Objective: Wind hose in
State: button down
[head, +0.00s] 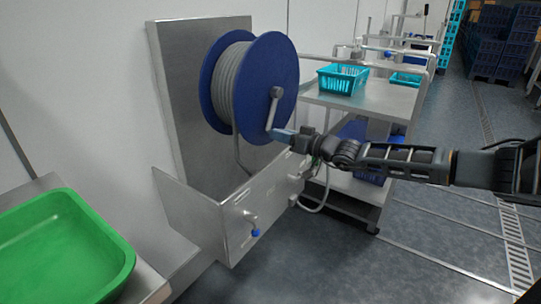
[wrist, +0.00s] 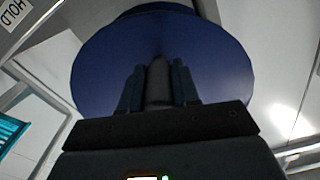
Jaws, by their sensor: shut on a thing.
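A hose reel with blue side discs (head: 272,88) is mounted on a steel wall panel, with grey hose (head: 232,76) wound on its drum. A grey crank arm (head: 274,104) is on the disc facing me and points down. My gripper (head: 284,135) is shut on the crank handle (wrist: 158,82) at the lower end of that arm. In the wrist view the handle stands between the two fingers, with the blue disc (wrist: 165,50) behind. A length of hose (head: 238,152) hangs from the drum behind the steel plate. The hose's free end cannot be made out for certain.
A steel plate (head: 262,195) with a small blue-handled tap (head: 255,233) stands below the reel. A green tub (head: 65,245) is at lower left. A steel trolley (head: 385,98) with a teal basket (head: 343,78) stands behind my gripper. The floor at lower right is clear.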

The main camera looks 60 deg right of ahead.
jog(key=shift+s+d+f+n+b, duration=0.2)
jog(key=shift+d+n+b, duration=0.35)
jog(key=shift+d+n, duration=0.35)
jog(key=shift+s+d+f+n+b, duration=0.15)
jog(key=shift+d+n+b, duration=0.35)
jog(key=shift+d+n, duration=0.4)
jog(key=shift+s+d+f+n+b, duration=0.2)
jog(key=shift+d+n+b, duration=0.35)
jog(key=shift+d+n, duration=0.3)
jog(key=shift+d, duration=0.15)
jog(key=c, duration=0.8)
grip_release()
jog(key=shift+c, duration=0.2)
